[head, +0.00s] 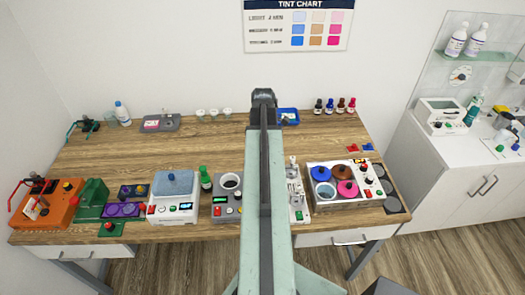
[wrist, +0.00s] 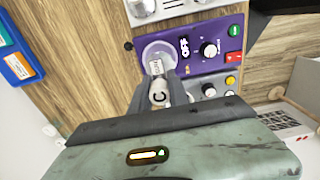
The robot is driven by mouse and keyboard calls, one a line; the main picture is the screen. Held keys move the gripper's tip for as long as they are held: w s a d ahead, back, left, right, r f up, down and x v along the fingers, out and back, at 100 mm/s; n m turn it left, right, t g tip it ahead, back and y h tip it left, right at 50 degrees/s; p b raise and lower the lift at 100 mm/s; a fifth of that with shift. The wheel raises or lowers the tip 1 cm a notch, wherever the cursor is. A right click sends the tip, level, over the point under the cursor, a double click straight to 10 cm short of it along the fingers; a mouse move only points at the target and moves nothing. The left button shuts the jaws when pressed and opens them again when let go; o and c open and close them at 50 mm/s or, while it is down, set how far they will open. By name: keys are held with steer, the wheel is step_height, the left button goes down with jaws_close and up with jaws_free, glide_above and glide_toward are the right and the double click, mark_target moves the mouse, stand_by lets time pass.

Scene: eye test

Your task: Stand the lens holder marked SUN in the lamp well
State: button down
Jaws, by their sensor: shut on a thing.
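A purple device (wrist: 208,60) shows in the wrist view, with a round pale well (wrist: 160,54) at its left end. I take this for the lamp well. My gripper (wrist: 163,88) is shut on a small whitish piece (wrist: 155,68), which looks like the lens holder. In the head view my arm hides the gripper, the piece and the purple device.
In the head view a machine with a round cup (head: 230,181) and a box with coloured lids (head: 345,187) flank my arm. The table's middle (head: 150,155) is clear.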

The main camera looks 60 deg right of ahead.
steer(key=shift+s+f+b, duration=0.1)
steer(key=shift+f+b, duration=0.55)
step_height(320, 180, down, 9)
steer(key=b, duration=0.8)
steer(key=shift+r+b, duration=0.1)
steer(key=shift+b, duration=0.3)
steer(key=shift+f+b, duration=0.3)
steer(key=c, duration=0.9)
jaws_free()
steer(key=shift+r, duration=0.1)
step_height(320, 180, up, 6)
steer(key=p, duration=0.6)
